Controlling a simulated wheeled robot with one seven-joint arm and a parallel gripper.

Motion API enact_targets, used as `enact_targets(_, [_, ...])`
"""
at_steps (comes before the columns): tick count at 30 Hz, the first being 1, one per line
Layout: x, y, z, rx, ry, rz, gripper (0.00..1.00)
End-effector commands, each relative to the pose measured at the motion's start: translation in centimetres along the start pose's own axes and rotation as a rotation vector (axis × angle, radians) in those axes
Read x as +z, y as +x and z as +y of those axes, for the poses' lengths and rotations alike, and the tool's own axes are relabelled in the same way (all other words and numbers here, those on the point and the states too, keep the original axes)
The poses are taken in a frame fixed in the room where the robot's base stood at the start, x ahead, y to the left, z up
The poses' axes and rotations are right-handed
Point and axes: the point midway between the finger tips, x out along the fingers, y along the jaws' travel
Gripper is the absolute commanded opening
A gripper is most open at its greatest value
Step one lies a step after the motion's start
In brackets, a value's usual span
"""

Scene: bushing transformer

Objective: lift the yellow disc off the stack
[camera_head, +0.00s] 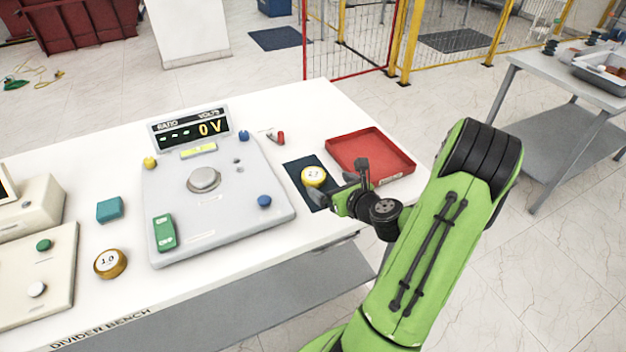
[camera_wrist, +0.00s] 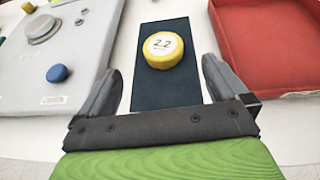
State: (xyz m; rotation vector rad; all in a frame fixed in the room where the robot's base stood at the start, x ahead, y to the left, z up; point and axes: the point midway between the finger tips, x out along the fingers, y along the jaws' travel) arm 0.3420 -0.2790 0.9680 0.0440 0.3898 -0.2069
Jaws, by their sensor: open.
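A yellow disc (camera_head: 314,177) with a white top sits on a dark blue mat (camera_head: 296,166) on the white bench. In the wrist view the yellow disc (camera_wrist: 163,50) reads "2.2" and lies ahead of my fingers, between their lines. Whether other discs lie under it I cannot tell. My gripper (camera_head: 350,188) is open and empty, just right of and in front of the disc in the head view. In the wrist view my gripper (camera_wrist: 160,85) has its two fingers wide apart over the near part of the mat, not touching the disc.
A red tray (camera_head: 372,150) stands close to the right of the mat. A grey panel (camera_head: 240,215) with a display (camera_head: 190,130) lies to the left. A gold disc (camera_head: 110,263) marked "1.0" and a teal block (camera_head: 110,209) are further left.

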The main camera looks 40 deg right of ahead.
Motion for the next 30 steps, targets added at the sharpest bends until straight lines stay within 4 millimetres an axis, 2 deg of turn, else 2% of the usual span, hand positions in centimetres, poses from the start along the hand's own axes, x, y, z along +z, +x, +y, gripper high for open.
enact_targets(3, [0.0, 3.1, 0.1, 0.005, -0.005, -0.001, 1.0])
enact_targets(6, [0.0, 5.0, 0.1, 0.004, -0.004, -0.001, 1.0])
enact_targets(11, [0.0, 6.8, 0.0, 0.003, -0.006, 0.0, 1.0])
enact_targets(15, [-0.1, 9.6, -0.2, 0.003, -0.007, -0.001, 1.0])
enact_targets(18, [0.0, 10.9, -0.2, 0.003, -0.005, 0.0, 1.0])
enact_targets(25, [0.0, 11.2, -0.2, 0.001, -0.004, 0.001, 1.0])
enact_targets(30, [0.0, 11.2, -0.2, 0.001, -0.005, 0.001, 0.76])
